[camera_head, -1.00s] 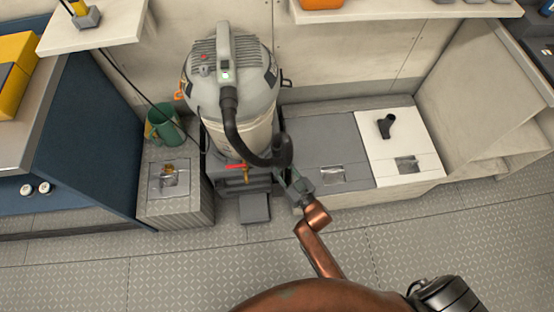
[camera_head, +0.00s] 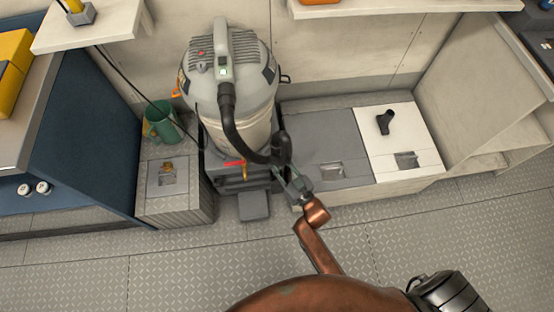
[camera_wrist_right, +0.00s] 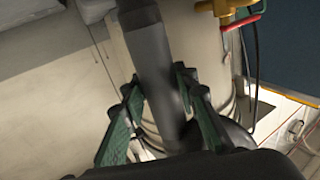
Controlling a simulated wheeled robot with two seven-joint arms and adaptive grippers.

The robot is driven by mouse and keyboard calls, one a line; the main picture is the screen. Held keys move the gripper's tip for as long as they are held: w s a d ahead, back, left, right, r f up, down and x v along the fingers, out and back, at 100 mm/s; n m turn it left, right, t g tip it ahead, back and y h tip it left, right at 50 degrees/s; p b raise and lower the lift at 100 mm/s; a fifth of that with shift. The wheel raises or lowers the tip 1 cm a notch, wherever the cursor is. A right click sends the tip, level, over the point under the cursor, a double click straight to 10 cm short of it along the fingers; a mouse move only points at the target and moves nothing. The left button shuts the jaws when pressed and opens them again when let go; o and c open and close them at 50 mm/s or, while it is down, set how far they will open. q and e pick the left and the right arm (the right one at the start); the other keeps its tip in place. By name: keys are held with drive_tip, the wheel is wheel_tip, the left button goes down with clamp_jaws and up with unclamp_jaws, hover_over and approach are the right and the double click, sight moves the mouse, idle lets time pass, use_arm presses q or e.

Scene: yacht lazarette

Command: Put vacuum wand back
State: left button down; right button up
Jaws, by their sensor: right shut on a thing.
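The grey canister vacuum (camera_head: 228,75) stands against the back wall, its dark hose (camera_head: 232,125) curving down the front. The dark vacuum wand (camera_head: 281,146) is beside the canister's lower right, at the hose's end. My right gripper (camera_head: 287,178) is shut on it. In the right wrist view, the wand (camera_wrist_right: 156,70) runs between the green fingers of the gripper (camera_wrist_right: 157,95), close in front of the pale canister. The wand's lower end is hidden there. My left gripper is not in view.
A dark nozzle (camera_head: 385,122) lies on the white hatch (camera_head: 425,140) at right. A red-handled brass valve (camera_wrist_right: 240,20) is close to the wand. The patterned floor (camera_head: 100,270) in front is clear.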

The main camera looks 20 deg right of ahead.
drive_tip(key=o, duration=1.2)
drive_tip(key=shift+o, duration=0.2)
drive_tip(key=shift+f, duration=0.1)
drive_tip(key=shift+s, duration=0.15)
drive_tip(key=s+d, duration=0.2)
drive_tip(key=s, duration=0.9)
drive_tip(key=shift+s, duration=0.25)
drive_tip(key=shift+d, duration=0.15)
